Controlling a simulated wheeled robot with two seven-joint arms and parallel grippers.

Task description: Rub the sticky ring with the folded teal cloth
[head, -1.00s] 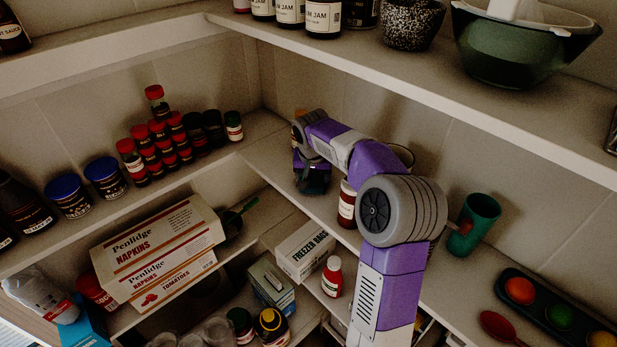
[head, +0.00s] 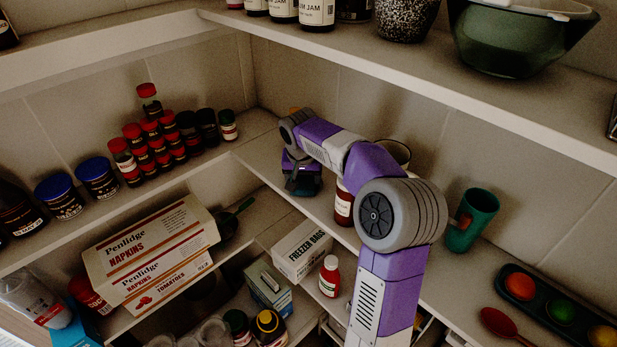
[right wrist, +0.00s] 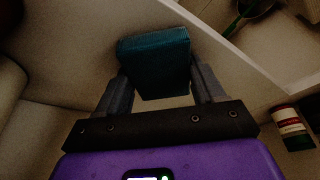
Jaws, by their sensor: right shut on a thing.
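My right gripper (head: 302,186) is over the right-hand middle shelf near the corner, pointing down. In the right wrist view it (right wrist: 160,90) is shut on the folded teal cloth (right wrist: 155,60), a thick dark teal block between the two fingers. The cloth is at or close to the pale shelf surface; I cannot tell whether it is pressed on it. I do not see the sticky ring in either view; the gripper and cloth may hide it. My left gripper is not in view.
A teal cup (head: 471,220) and a dark tray (head: 539,291) with coloured balls are farther right. Spice jars (head: 160,140) fill the left shelf near the corner. An upper shelf (head: 430,90) overhangs.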

